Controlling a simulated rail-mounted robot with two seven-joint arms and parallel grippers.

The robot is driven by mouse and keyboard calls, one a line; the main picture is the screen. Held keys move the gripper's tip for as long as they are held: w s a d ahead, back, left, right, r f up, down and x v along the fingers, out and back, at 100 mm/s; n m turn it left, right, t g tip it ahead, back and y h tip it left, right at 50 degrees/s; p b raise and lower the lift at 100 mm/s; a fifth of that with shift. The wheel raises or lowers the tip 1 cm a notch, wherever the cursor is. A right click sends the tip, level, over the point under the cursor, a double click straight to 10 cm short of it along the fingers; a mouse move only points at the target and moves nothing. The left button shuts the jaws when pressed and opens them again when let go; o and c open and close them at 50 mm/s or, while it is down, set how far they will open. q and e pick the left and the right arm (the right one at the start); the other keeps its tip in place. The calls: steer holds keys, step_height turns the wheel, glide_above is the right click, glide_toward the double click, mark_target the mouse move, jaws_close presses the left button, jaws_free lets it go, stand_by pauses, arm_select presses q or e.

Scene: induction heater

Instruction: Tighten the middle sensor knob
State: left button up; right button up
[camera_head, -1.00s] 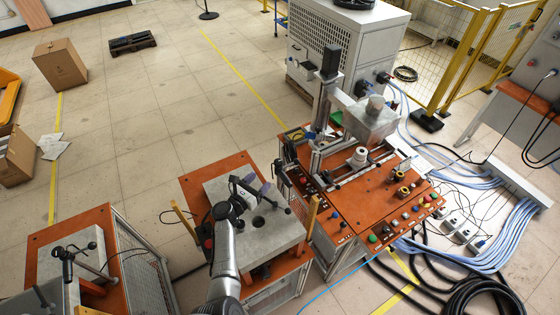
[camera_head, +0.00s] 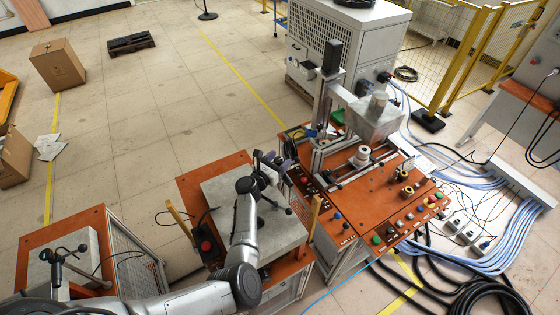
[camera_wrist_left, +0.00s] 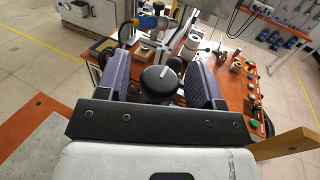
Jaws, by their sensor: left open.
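My left gripper (camera_head: 274,162) is above the grey block on the middle orange table, at its far right edge, beside the heater bench. In the left wrist view its two purple-padded fingers (camera_wrist_left: 160,76) are open. In the head view the gripper and wrist hide this knob. My right gripper is not in view.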

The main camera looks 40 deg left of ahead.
arm_select(q)
steer(key=c, duration=0.9)
